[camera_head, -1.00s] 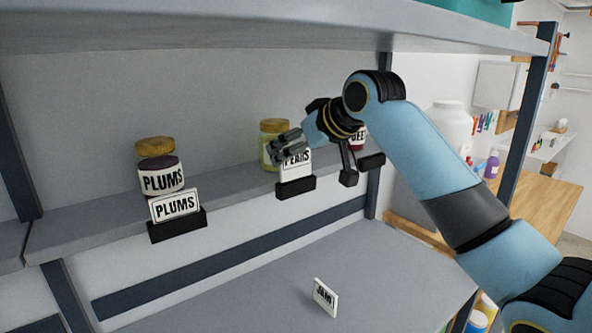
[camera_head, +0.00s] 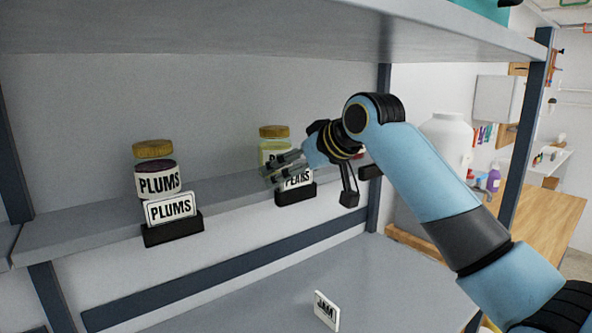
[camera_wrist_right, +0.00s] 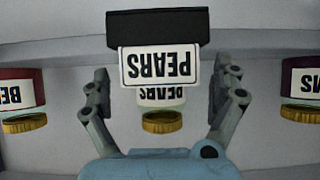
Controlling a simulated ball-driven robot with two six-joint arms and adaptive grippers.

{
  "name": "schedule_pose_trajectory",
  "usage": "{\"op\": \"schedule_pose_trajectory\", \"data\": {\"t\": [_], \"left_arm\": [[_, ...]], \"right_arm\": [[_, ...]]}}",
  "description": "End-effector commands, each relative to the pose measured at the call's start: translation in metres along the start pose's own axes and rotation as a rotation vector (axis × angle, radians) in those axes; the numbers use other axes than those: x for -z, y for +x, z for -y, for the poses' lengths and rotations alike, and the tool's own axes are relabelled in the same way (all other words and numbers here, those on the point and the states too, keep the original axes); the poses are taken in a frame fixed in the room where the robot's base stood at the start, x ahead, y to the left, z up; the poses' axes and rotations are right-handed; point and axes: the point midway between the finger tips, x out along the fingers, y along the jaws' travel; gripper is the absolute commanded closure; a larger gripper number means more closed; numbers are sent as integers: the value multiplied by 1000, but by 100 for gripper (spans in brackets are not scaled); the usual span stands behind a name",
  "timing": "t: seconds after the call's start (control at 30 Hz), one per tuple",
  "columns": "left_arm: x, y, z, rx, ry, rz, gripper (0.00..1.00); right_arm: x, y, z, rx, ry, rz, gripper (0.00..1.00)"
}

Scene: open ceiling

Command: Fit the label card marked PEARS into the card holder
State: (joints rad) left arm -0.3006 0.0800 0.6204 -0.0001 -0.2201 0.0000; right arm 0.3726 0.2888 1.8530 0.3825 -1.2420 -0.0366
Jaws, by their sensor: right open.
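The white PEARS card (camera_head: 297,180) stands in the black card holder (camera_head: 296,194) on the shelf's front edge. In the right wrist view the card (camera_wrist_right: 160,66) appears upside down, its lower edge at the holder (camera_wrist_right: 157,27); how deep it sits is unclear. My right gripper (camera_head: 284,168) is just in front of the card and partly hides it in the head view. In the wrist view its fingers (camera_wrist_right: 164,85) are spread to either side of the card, apart from it. My left gripper is not in view.
A yellow-lidded PEARS jar (camera_head: 274,132) stands behind the card. At left are a PLUMS jar (camera_head: 157,180) and a holder with a PLUMS card (camera_head: 170,208). Another holder (camera_head: 371,171) is at right. A JAM card (camera_head: 326,310) stands on the lower surface. An upper shelf (camera_head: 250,28) hangs overhead.

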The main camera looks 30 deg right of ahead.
Motion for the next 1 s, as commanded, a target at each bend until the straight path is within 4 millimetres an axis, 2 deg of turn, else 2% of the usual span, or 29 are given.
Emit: {"op": "schedule_pose_trajectory", "data": {"t": [0.17, 0.5, 0.6, 0.8, 0.87, 0.9, 0.97, 1.0], "left_arm": [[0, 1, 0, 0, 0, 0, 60], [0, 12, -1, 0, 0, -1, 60], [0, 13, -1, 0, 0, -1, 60], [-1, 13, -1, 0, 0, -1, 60], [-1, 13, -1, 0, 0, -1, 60], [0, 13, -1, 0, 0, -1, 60], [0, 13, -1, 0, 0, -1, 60], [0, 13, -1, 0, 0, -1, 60]], "right_arm": [[2, -4, 0, -1, -1, -1, 5], [2, -60, -1, -2, -4, -2, 5], [2, -71, -1, -2, -2, -1, 5], [1, -77, 0, 1, 0, 1, 5], [-5, -76, 2, 1, 0, 11, 5], [-14, -74, 4, 0, 0, 25, 5], [-37, -72, 10, -3, -2, 60, 5], [-59, -71, 16, -7, -4, 91, 5]]}}
